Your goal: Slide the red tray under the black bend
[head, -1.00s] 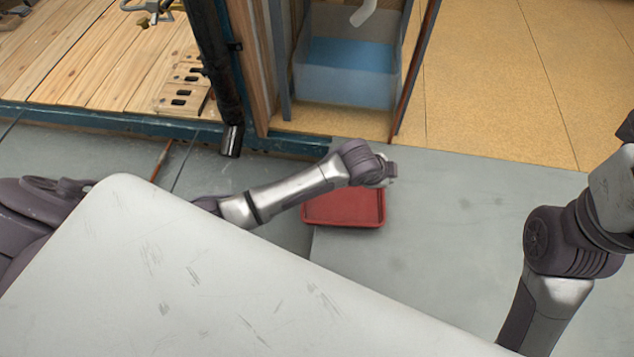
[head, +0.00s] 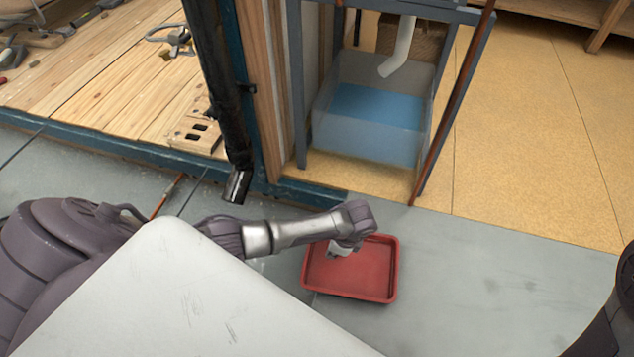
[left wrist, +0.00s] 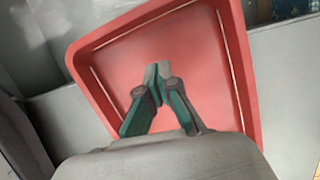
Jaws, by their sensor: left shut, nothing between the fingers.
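The red tray (head: 378,292) lies on the grey floor, right of the black bend and in front of the booth's frame. It also shows in the left wrist view (left wrist: 205,45), where it fills the middle. The black bend (head: 237,184) is the lower end of a dark vertical pipe at the booth's corner post. The floor directly below it is bare. My left gripper (head: 340,250) is over the tray's inside. In the left wrist view its fingertips (left wrist: 157,72) are together with nothing between them. Whether they touch the tray floor, I cannot tell. My right gripper is out of view.
A clear bin (head: 370,130) with blue water stands under a white pipe (head: 398,55) behind the frame. A copper-coloured pipe (head: 440,130) leans to its right. A perforated block (head: 193,135) lies on the wooden deck (head: 90,90).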

